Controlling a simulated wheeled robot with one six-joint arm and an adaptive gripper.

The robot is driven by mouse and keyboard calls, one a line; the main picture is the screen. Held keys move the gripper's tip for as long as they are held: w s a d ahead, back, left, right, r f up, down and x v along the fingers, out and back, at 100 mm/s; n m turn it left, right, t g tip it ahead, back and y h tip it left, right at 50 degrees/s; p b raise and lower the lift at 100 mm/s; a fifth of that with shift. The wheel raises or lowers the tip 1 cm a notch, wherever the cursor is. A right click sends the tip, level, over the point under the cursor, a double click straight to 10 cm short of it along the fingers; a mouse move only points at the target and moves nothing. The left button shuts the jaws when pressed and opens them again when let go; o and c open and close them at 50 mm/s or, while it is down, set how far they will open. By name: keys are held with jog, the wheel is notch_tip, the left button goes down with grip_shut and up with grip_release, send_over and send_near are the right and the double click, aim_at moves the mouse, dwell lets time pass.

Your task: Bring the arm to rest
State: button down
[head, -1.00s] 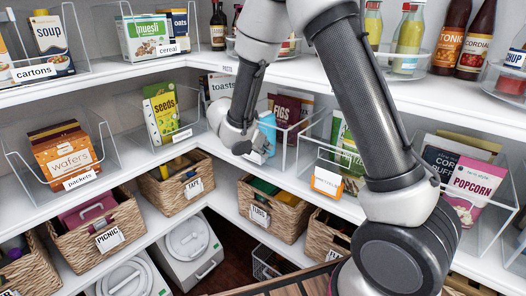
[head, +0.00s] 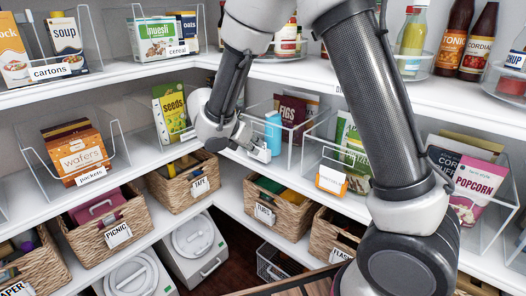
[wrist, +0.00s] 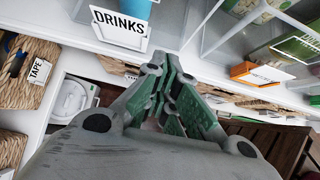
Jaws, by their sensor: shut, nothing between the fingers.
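My gripper (wrist: 170,95) is shut and empty in the wrist view, its dark green finger pads together. It points at the front of the white middle shelf, just below a label reading DRINKS (wrist: 120,28). In the head view, my arm comes up from the lower right, bends at the top and hangs down, with the wrist in front of the middle shelf near the corner. A light blue item (head: 273,132) stands in a clear bin just right of the wrist. The fingertips are hard to make out in the head view.
Woven baskets stand on the lower shelf, including TAPE (head: 183,187) and PICNIC (head: 104,222). Clear bins hold wafers (head: 80,155), seeds (head: 172,112), figs (head: 290,110) and popcorn (head: 478,188). Bottles (head: 452,38) stand on the upper right shelf. A brown slatted wooden surface (wrist: 270,140) lies below.

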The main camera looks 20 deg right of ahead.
jog(key=s+d+r+m+y, duration=0.2)
jog(key=s+d+r+m, duration=0.3)
jog(key=s+m, duration=0.3)
jog(key=s+d+r+m+y, duration=0.3)
jog(key=s+d+r+m, duration=0.2)
jog(key=s+m, duration=0.3)
jog(key=s+d+r+m+y, duration=0.2)
jog(key=s+d+r+m, duration=0.2)
jog(key=s, duration=0.9)
jog(key=d+m, duration=0.3)
jog(key=m, duration=0.1)
jog(key=shift+s+d+r+m+g, duration=0.2)
jog(key=shift+d+r+m+g, duration=0.1)
jog(key=shift+r+m, duration=0.1)
